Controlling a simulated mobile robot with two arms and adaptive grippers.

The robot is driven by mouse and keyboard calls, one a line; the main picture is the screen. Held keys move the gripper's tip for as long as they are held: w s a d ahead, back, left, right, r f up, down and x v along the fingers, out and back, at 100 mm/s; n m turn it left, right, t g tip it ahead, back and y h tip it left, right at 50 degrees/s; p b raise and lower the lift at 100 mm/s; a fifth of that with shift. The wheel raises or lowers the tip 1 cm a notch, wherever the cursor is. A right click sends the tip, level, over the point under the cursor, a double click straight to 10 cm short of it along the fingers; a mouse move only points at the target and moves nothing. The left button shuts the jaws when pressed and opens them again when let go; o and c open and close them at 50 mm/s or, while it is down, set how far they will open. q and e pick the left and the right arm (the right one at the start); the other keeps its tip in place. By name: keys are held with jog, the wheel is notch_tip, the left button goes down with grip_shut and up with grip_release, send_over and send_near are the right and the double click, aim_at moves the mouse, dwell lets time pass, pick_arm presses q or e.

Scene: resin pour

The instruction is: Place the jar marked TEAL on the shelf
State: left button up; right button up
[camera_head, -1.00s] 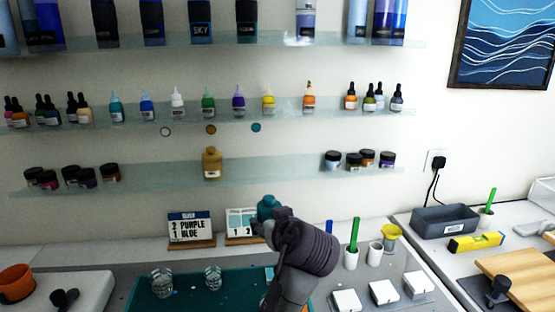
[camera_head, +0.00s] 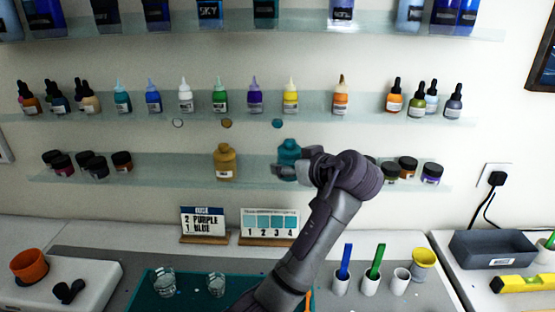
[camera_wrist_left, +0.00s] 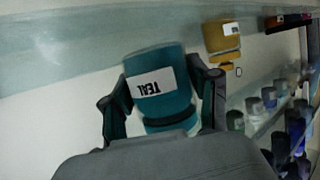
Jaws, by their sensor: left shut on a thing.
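The teal jar (camera_head: 289,152) is at the lower glass shelf (camera_head: 190,172), to the right of the gold jar (camera_head: 225,163) and below a teal dot (camera_head: 277,123) on the wall. My left gripper (camera_head: 296,164) is shut on it from the right. In the left wrist view the jar (camera_wrist_left: 160,88) sits between both fingers, its TEAL label upside down in the picture. The jar looks upright in the head view. I cannot tell whether its base touches the shelf. My right gripper is not in view.
Dark-lidded small jars stand at the shelf's left end (camera_head: 92,165) and right end (camera_head: 408,168). Dropper bottles (camera_head: 255,98) line the shelf above. Below are sign cards (camera_head: 269,222), glass cups (camera_head: 164,281) and white holders with coloured sticks (camera_head: 341,283).

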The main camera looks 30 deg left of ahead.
aim_at(278, 154)
pick_arm(q)
jog(key=a, duration=0.1)
jog(key=w+a+p, duration=0.1)
jog(key=a, duration=0.1)
jog(key=w+a, duration=0.1)
jog(key=shift+w+a+r, duration=0.1)
jog(key=shift+a+r, duration=0.1)
jog(key=shift+a, duration=0.15)
jog(key=shift+w+a+f, duration=0.1)
jog(key=shift+a, duration=0.15)
jog(key=shift+a+f+p, duration=0.1)
jog(key=shift+f+p, duration=0.15)
jog(key=shift+p, duration=0.2)
notch_tip(278, 154, down, 2)
jog(key=shift+f+p, duration=0.15)
jog(key=shift+p, duration=0.4)
jog(key=shift+f, duration=0.4)
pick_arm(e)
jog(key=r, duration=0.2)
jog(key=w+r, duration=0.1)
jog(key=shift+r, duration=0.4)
pick_arm(q)
jog(key=shift+f, duration=0.15)
jog(key=o, duration=1.4)
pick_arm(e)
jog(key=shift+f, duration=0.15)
